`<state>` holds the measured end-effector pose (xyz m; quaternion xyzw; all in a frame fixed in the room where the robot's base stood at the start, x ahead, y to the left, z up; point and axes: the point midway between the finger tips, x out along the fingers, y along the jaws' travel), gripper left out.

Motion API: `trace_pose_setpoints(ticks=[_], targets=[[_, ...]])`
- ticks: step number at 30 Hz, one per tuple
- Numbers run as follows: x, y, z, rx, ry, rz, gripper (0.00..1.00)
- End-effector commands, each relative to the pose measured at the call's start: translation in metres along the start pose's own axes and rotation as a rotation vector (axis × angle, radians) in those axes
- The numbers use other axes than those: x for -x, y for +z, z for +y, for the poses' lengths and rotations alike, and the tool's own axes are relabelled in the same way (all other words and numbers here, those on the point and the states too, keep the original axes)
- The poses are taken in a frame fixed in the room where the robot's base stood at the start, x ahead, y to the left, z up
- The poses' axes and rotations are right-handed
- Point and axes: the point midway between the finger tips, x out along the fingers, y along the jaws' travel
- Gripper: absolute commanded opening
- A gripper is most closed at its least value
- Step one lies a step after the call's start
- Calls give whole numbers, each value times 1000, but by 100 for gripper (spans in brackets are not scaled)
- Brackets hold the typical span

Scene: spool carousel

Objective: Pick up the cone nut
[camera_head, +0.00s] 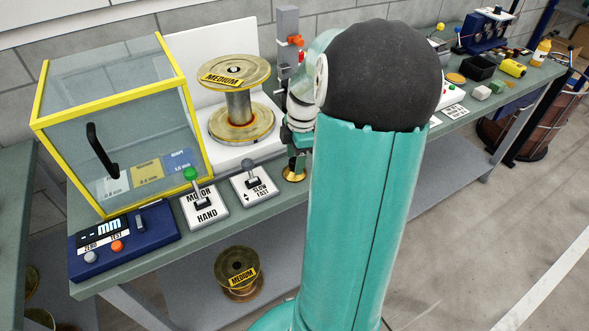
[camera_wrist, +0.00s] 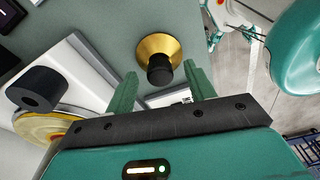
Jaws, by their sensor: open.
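The cone nut is a brass cone (camera_wrist: 172,46) with a black knob (camera_wrist: 160,72), standing on the grey-green bench top. In the head view its brass part (camera_head: 293,174) shows near the bench's front edge, partly hidden by my gripper. My gripper (camera_head: 299,160) is right above it, pointing down. In the wrist view my gripper's green fingers (camera_wrist: 161,76) are spread apart, with the black knob appearing between their tips. The knob seems apart from both fingers. I cannot tell how deep it sits between them.
A brass spool (camera_head: 239,105) marked MEDIUM stands upright left of my gripper. A yellow-framed clear guard (camera_head: 115,120), two lever panels and a blue readout box (camera_head: 123,240) are further left. Another spool (camera_head: 238,272) is on the lower shelf. My arm hides the bench's middle.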

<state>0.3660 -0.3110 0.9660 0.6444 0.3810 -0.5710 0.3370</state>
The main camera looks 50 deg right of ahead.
Motion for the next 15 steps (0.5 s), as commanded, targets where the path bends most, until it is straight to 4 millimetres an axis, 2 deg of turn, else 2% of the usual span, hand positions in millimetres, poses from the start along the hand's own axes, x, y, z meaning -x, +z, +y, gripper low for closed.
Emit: trace_pose_setpoints(ticks=[3,11,15], targets=[[-12,0,0,1,0,0,54],[-14,0,0,0,0,0,52],[-14,0,0,0,1,0,25]])
